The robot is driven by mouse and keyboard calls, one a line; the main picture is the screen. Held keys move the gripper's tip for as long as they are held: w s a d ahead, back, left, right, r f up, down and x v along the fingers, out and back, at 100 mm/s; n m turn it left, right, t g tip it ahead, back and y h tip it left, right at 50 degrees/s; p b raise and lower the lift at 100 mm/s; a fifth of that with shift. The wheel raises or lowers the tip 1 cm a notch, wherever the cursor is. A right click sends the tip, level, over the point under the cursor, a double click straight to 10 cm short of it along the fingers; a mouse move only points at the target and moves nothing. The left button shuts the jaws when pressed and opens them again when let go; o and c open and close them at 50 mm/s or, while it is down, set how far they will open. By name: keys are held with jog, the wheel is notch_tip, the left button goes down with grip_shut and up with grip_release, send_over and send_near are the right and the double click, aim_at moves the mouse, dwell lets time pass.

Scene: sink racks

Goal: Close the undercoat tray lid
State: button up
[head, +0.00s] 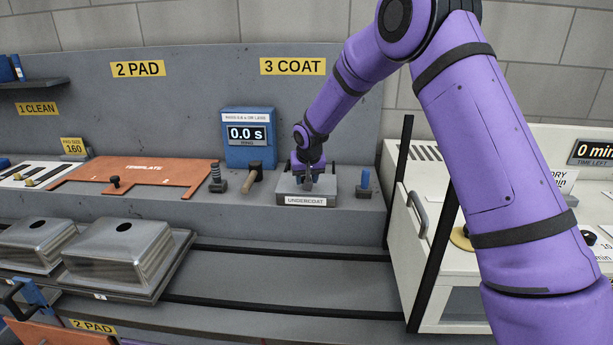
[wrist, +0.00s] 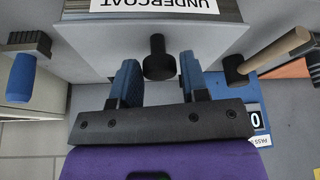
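The undercoat tray (head: 305,201) is a grey box with a white "UNDERCOAT" label on its front, standing on the ledge under the "3 COAT" sign. It also shows in the wrist view (wrist: 155,6) at the top edge. A flat grey lid (wrist: 90,45) with a black knob (wrist: 158,50) lies over it. I cannot tell whether the lid is fully seated. My gripper (head: 309,177) is down at the lid. In the wrist view its two blue fingers (wrist: 159,66) are apart, one on each side of the knob, with small gaps visible. The arm partly hides the lid in the head view.
A blue-handled brush (head: 364,184) stands just right of the tray. A wooden-handled mallet (head: 255,176) and a blue timer (head: 248,150) reading 0.0 s are to its left. A black post (head: 399,175) and a white machine (head: 437,225) stand on the right.

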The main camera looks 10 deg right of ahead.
jog(key=shift+o, duration=1.4)
jog(key=shift+r, duration=0.1)
jog(key=v, duration=1)
jog(key=shift+s+r, duration=0.2)
jog(key=shift+r, duration=0.1)
jog(key=s+d+r, duration=0.4)
jog(key=s+r, duration=0.4)
jog(key=s, duration=0.3)
jog(key=s+d+r, duration=0.4)
jog(key=s+r, duration=0.3)
jog(key=s, duration=0.3)
jog(key=s+d, duration=0.3)
jog(key=s, duration=2.1)
jog(key=shift+s+f+n+t, duration=0.3)
jog(key=shift+f+t, duration=0.1)
jog(key=shift+f, duration=0.05)
